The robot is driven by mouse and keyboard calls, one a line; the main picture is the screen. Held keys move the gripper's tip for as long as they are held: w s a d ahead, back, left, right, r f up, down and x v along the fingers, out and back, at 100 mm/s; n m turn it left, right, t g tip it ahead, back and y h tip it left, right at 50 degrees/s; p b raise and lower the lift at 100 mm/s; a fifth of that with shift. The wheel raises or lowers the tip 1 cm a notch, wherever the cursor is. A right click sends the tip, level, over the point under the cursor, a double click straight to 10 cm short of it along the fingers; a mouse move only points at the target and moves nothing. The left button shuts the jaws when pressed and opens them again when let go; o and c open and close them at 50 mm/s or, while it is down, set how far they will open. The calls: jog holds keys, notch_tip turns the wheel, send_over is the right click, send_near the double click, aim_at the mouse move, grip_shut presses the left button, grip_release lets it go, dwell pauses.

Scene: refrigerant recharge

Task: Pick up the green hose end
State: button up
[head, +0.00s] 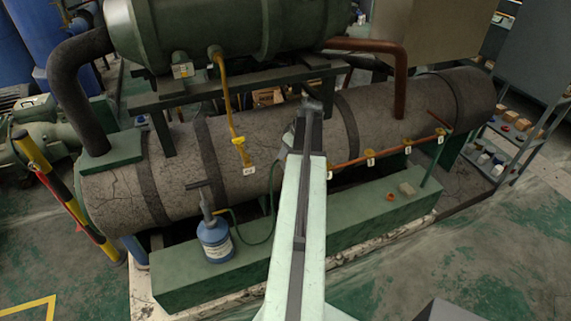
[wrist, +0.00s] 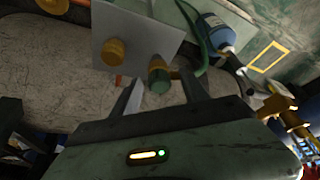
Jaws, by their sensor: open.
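In the wrist view, the green hose end (wrist: 159,77) is a short, round, dark green piece in front of a grey plate. My gripper (wrist: 160,90) is open, with one finger on each side of the green end. I cannot tell whether either finger touches it. A green hose (wrist: 193,38) curves up beside the plate. In the head view the thin green hose (head: 272,207) loops from the blue cylinder (head: 214,240) up behind my arm. The gripper and hose end are mostly hidden there by my arm.
The grey plate (wrist: 150,22) also carries an orange-yellow round fitting (wrist: 112,51) close to the left finger. A large grey insulated tank (head: 105,190) lies behind my arm. A copper pipe with several yellow valves (head: 370,155) runs to the right. Green floor lies open at lower right.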

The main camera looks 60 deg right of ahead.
grip_shut()
jog(key=shift+r+p, duration=0.6)
jog(key=shift+p, duration=0.25)
notch_tip(320, 180, up, 3)
jog(key=p, duration=0.3)
jog(key=shift+r, duration=0.2)
jog(key=s+d, duration=0.2)
jog(key=s, duration=0.5)
jog(key=s+d, duration=0.3)
jog(key=s, duration=0.5)
jog(key=shift+r+p, duration=0.2)
jog(key=shift+p, duration=0.15)
